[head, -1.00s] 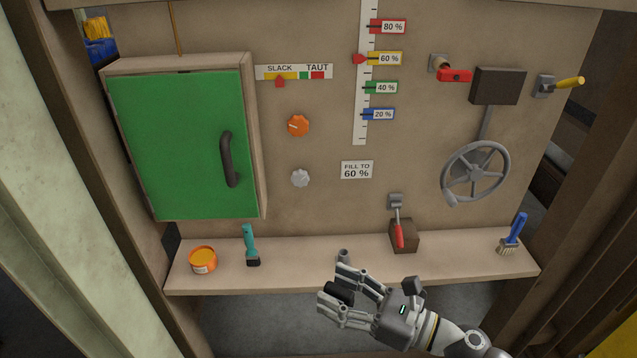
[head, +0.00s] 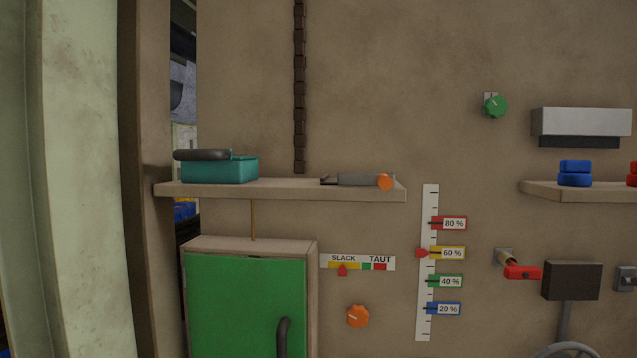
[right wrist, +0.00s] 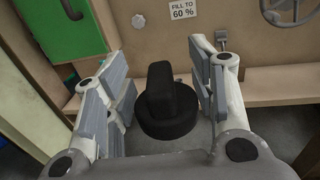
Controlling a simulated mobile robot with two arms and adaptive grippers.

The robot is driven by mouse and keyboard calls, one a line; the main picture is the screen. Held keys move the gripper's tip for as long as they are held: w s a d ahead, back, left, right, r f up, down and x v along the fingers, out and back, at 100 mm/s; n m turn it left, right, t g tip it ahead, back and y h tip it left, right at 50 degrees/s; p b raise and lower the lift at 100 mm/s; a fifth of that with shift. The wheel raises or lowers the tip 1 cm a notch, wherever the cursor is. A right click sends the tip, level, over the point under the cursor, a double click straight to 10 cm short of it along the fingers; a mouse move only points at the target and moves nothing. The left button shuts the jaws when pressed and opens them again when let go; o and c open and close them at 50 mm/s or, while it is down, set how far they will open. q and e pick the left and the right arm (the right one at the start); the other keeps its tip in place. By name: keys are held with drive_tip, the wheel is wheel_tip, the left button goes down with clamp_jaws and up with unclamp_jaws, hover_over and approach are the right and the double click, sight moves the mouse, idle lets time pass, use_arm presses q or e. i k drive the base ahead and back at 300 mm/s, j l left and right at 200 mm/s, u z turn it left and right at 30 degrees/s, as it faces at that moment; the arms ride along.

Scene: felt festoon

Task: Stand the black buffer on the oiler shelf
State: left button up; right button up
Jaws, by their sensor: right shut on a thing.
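The black buffer (right wrist: 170,105), a round base with an upright block on it, is between the fingers of my right gripper (right wrist: 160,68) in the right wrist view. That gripper is shut on it, in front of the lower shelf (right wrist: 262,88). In the head view an upper left shelf (head: 290,192) holds a teal box (head: 220,170) with a black handle-like part, and a grey tool with an orange end (head: 360,181) lying down. Another shelf (head: 590,194) at the right bears blue round pieces (head: 574,174). My left gripper is not in view.
The green cabinet (head: 235,305) stands below the upper left shelf. A chain (head: 299,90) hangs above that shelf, between the box and the tool. A grey box-like fixture (head: 582,124) is mounted over the right shelf. The wall between the two shelves carries a percentage scale (head: 427,300).

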sight(283, 182)
drive_tip(key=i+j+z, duration=0.1)
drive_tip(key=j+z, duration=0.85)
drive_tip(key=j, duration=0.75)
drive_tip(key=k+j+z, duration=0.1)
drive_tip(key=j, duration=0.45)
